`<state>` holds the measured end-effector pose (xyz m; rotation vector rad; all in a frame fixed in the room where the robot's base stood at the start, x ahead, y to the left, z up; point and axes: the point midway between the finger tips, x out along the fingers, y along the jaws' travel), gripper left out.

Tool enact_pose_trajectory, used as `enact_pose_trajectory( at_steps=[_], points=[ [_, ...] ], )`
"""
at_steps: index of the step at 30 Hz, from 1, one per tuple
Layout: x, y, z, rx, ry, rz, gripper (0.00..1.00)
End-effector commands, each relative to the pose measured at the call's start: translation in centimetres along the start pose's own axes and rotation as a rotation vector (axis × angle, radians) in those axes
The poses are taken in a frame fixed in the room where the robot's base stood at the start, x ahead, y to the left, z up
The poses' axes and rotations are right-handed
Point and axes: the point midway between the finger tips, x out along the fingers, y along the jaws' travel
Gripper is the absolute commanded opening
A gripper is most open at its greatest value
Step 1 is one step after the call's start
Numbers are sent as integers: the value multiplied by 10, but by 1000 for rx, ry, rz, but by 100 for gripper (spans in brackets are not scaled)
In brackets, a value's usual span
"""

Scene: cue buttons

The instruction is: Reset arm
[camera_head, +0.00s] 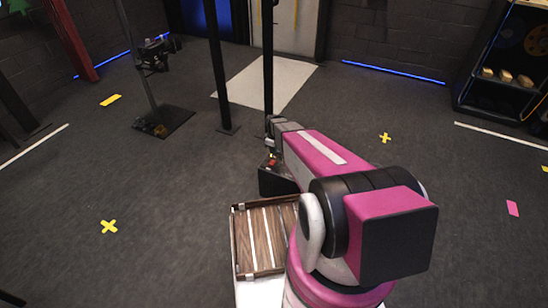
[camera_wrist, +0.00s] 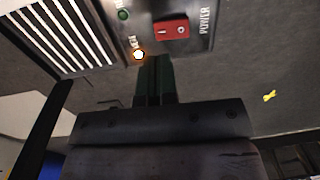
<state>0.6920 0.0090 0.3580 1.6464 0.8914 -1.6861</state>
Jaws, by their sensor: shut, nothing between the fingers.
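My gripper (camera_wrist: 154,62) shows in the wrist view with its two dark fingers shut together and nothing between them. The fingertips are close to a lit white button or lamp with an orange glow (camera_wrist: 138,55) on a grey panel (camera_wrist: 197,42); I cannot tell whether they touch it. A red rocker switch (camera_wrist: 170,30) marked POWER is just beyond the fingertips. A green button or lamp (camera_wrist: 124,15) is to its left. In the head view my pink arm reaches forward to a dark box (camera_head: 275,181) with a red part (camera_head: 271,162); the fingertips are hard to make out there.
A wooden slatted panel (camera_head: 262,243) lies beside my arm, near the box. Dark posts (camera_head: 218,75) stand behind the box. A stand on a black base (camera_head: 164,122) is at left, and a shelf (camera_head: 500,75) at far right. The floor on both sides is open.

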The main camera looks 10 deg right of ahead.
Motion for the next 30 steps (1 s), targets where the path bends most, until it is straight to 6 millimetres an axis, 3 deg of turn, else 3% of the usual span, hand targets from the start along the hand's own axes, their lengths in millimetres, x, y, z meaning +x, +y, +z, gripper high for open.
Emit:
enact_pose_trajectory(
  at_steps=[3, 9, 21, 26, 30],
  points=[
    [-29, 2, 1, 0, 2, 3, 0],
    [-63, 5, 1, 1, 2, 4, 0],
    [-85, 5, 3, 9, 1, 4, 0],
    [-108, -30, 27, 143, 2, 12, 0],
    [-145, -83, 64, 388, 7, 24, 0]
  ],
)
